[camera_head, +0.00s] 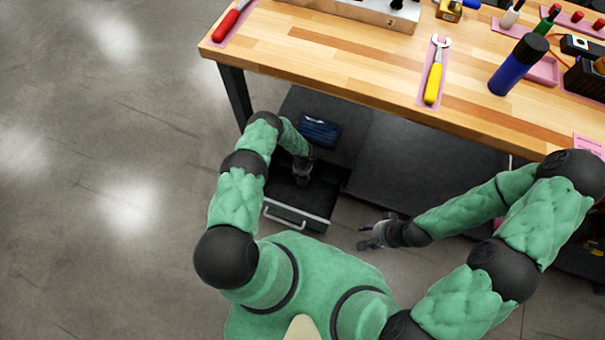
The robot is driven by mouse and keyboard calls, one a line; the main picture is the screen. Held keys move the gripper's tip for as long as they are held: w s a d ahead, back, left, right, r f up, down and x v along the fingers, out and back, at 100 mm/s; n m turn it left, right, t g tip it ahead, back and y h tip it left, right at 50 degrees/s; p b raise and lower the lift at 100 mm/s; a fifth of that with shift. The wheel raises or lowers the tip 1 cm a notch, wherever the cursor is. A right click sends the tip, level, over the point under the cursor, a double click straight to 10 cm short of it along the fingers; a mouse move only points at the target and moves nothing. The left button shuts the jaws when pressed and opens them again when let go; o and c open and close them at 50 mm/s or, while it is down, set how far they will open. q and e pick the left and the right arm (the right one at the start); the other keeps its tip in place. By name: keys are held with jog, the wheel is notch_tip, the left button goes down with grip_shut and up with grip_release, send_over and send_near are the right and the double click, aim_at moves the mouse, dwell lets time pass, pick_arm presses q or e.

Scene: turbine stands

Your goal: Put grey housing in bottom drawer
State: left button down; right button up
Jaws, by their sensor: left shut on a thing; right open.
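A dark drawer (318,210) under the workbench is pulled out, with a light metal handle (285,218) on its front. My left gripper (302,178) is down at the drawer, over its open inside. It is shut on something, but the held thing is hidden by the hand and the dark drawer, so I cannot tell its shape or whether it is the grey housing. My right gripper (366,236) is open and empty, above the floor to the right of the drawer.
A dark blue box (320,131) sits behind the drawer, under the bench. The wooden worktop (330,60) overhangs above, holding a yellow-handled wrench (434,75), a blue bottle (518,65) and a red-handled tool (230,20). The floor (110,200) on the left is clear.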

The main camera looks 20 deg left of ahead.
pick_arm(q)
jog(key=shift+f, duration=0.4)
jog(key=shift+c, duration=1.7)
grip_release()
jog(key=shift+o, duration=0.3)
jog(key=shift+o, duration=0.5)
